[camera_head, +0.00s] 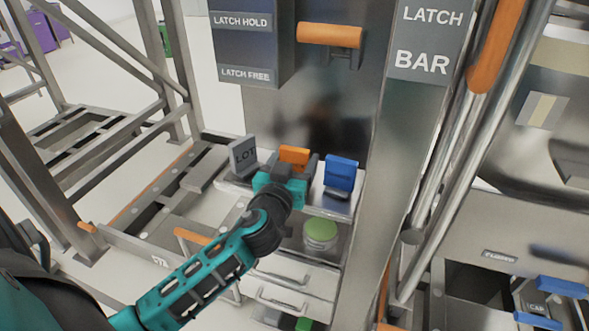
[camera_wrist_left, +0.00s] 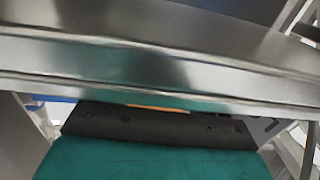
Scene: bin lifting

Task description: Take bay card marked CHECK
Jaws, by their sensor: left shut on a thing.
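Three cards stand along a small shelf (camera_head: 330,205) in front of a steel panel. The grey card (camera_head: 243,155) at left reads LOT. The orange card (camera_head: 294,157) is in the middle, and the blue card (camera_head: 341,173) is at right. No word is readable on the orange or blue card. My left gripper (camera_head: 296,166) is shut on the orange card, its fingers either side of it, and hides the card's lower part. In the left wrist view a thin orange strip (camera_wrist_left: 158,108) of it shows beyond the dark gripper edge. My right gripper is not in view.
A green round thing (camera_head: 320,232) sits below the shelf, above drawers with bar handles (camera_head: 283,299). An orange handle (camera_head: 330,36) juts out above. The LATCH BAR panel (camera_head: 425,40) and steel tubes stand close at right. Metal frames fill the left.

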